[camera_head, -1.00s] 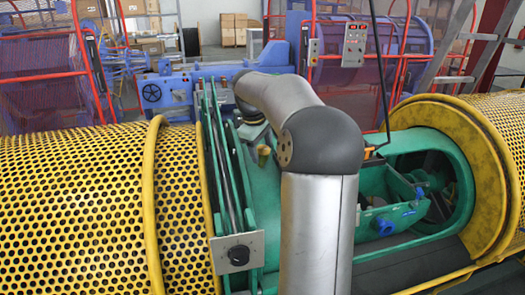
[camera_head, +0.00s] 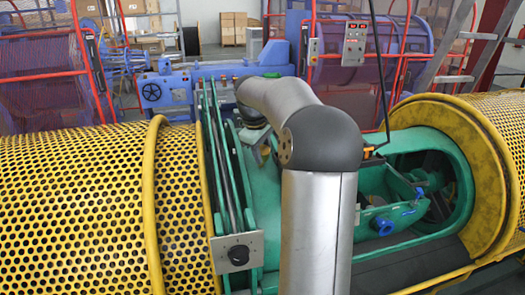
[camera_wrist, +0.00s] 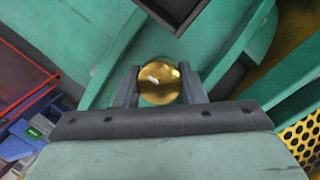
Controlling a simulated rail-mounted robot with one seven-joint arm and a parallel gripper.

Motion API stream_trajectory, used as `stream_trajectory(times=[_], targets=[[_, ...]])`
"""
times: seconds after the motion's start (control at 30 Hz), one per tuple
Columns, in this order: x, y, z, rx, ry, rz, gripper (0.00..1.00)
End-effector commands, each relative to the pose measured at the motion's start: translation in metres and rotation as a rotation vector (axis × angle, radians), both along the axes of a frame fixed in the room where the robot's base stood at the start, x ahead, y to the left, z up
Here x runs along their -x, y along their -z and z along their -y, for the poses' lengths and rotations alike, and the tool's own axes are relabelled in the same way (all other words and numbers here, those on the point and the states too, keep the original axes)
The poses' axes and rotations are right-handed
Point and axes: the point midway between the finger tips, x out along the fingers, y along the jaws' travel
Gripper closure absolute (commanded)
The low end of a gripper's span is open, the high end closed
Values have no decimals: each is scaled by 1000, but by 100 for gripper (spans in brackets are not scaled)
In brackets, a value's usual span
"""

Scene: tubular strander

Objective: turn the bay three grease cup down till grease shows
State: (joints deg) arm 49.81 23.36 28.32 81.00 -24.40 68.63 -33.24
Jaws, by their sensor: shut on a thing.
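The brass grease cup (camera_wrist: 161,84) shows in the wrist view as a shiny round golden cap. It sits between the two grey fingers of my gripper (camera_wrist: 160,88), which are shut on its sides. The cup's lower part and any grease are hidden from this view. In the head view my gripper (camera_head: 267,152) is at the green machine body, just right of the upright green plates, partly behind my arm. The cup cannot be made out there.
Yellow perforated guards (camera_head: 80,200) stand on the left, and a yellow ring (camera_head: 490,165) on the right. A green cradle with a blue knob (camera_head: 382,226) lies right of my arm. A dark square part (camera_wrist: 172,12) is close above the cup in the wrist view.

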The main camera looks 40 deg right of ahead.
Motion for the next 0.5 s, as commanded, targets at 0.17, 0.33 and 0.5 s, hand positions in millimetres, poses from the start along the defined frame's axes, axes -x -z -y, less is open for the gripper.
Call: stream_trajectory(times=[0.17,0.33,0.5], targets=[[-1,-2,0,-33,80,15,86],[-1,-3,0,-82,203,37,86],[-1,-4,1,-142,350,66,86]])
